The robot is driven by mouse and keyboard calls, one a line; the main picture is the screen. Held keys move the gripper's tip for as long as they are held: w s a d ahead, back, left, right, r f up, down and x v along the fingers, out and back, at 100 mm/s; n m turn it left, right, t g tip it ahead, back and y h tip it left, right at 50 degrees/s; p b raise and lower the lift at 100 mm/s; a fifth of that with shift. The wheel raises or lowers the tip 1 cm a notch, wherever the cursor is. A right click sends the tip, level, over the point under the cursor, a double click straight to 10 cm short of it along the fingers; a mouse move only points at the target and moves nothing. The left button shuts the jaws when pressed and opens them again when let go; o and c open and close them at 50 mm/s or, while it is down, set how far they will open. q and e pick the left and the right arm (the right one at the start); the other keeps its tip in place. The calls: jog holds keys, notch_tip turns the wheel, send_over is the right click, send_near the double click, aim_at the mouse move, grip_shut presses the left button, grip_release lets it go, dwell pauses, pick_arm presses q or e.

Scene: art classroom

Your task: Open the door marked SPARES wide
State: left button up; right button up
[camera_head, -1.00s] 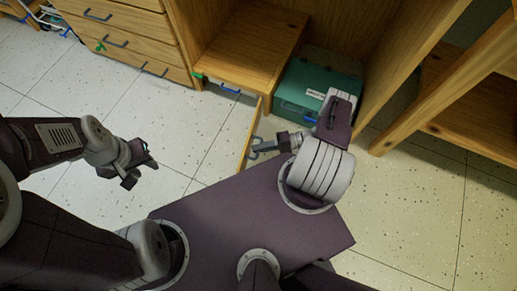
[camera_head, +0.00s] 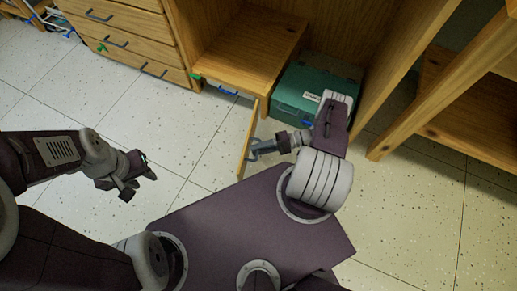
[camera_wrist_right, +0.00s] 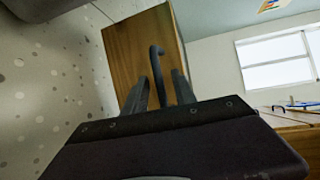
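A wooden door (camera_head: 248,142) stands swung out from the low wooden cabinet (camera_head: 241,55), seen nearly edge-on in the head view. No SPARES lettering is readable on it. In the right wrist view the door panel (camera_wrist_right: 139,48) fills the upper middle, with a dark bar handle (camera_wrist_right: 157,66) standing out from it. My right gripper (camera_head: 256,149) is at the door's right-hand face. Its fingers (camera_wrist_right: 158,90) are apart, one on each side of the handle, and no firm grip shows. My left gripper (camera_head: 139,180) hangs over the floor at the left, away from the door; its finger gap is unclear.
A teal case (camera_head: 303,92) stands right of the cabinet, beside my right forearm. A wooden drawer unit (camera_head: 128,35) is at the upper left, and a wooden shelf frame (camera_head: 440,85) at the right. The tiled floor (camera_head: 195,135) left of the door is clear.

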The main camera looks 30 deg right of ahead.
jog(key=v, duration=0.9)
jog(key=shift+p, duration=0.45)
